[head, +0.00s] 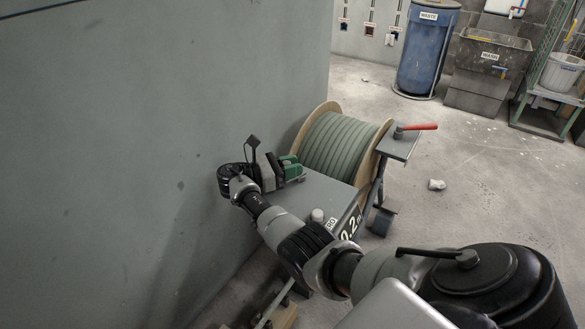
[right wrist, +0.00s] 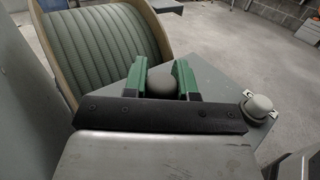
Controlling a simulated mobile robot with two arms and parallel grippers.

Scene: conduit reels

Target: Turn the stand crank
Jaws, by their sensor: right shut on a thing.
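My right gripper (head: 293,170) has green fingers and reaches over the grey box beside the reel. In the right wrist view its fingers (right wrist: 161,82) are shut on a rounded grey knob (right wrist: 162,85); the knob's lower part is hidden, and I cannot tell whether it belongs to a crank. A lever with a red handle (head: 418,127) sits on a small grey plate (head: 399,146) at the reel's right side, apart from the gripper. The wooden-flanged reel (head: 340,146) is wound with grey-green conduit and also shows in the right wrist view (right wrist: 102,48). My left gripper is not in view.
The grey box (head: 326,187) carries a round button (head: 318,215) and a "0.2 m" label. A grey wall (head: 160,130) stands close on the left. A blue waste bin (head: 427,50) and a wash sink (head: 490,65) stand at the back. The floor on the right is mostly clear.

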